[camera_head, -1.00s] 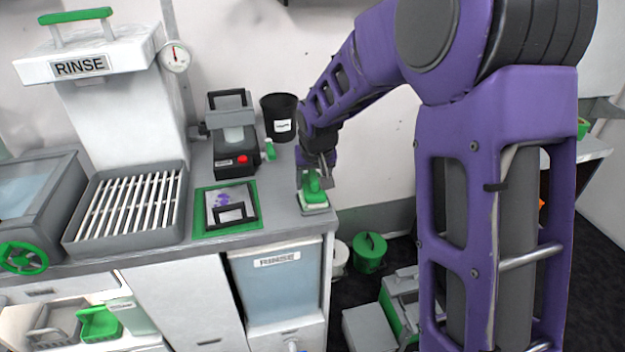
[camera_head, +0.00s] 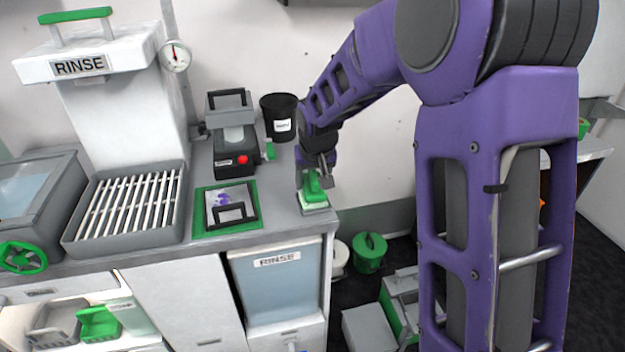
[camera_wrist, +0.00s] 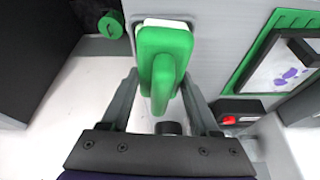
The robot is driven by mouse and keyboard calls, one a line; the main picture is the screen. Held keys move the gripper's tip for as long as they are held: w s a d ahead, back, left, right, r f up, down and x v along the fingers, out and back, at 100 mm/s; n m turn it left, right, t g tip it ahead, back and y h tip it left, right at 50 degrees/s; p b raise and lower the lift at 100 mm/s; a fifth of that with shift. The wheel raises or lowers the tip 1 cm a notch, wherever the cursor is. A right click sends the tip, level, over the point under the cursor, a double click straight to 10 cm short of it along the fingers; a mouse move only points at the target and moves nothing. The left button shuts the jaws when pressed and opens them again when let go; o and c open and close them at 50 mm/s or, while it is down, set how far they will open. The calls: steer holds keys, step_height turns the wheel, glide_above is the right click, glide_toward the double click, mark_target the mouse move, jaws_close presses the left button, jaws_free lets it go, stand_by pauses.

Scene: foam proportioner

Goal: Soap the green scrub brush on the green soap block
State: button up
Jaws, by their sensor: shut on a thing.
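The green scrub brush (camera_head: 312,186) is at the front right corner of the counter, with its handle up. My gripper (camera_head: 322,164) is shut on the brush handle from above. It also shows in the wrist view (camera_wrist: 160,92), with a finger on each side of the green brush (camera_wrist: 165,42). Under the brush lies a pale green block (camera_head: 312,203), apparently the soap block, on a grey base. The brush seems to rest on it, but the contact is hidden. In the wrist view a whitish edge shows past the brush; I cannot tell whether it is bristles or soap.
A green-framed mat (camera_head: 245,228) with a black-handled plate lies left of the brush. Behind are a grey machine with a red button (camera_head: 242,159) and a black bucket (camera_head: 279,104). The counter's right edge is close; a green bin (camera_head: 370,254) stands on the floor beyond.

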steer(key=shift+r+p, duration=2.45)
steer(key=shift+r, duration=1.05)
steer(key=shift+s+f, duration=0.1)
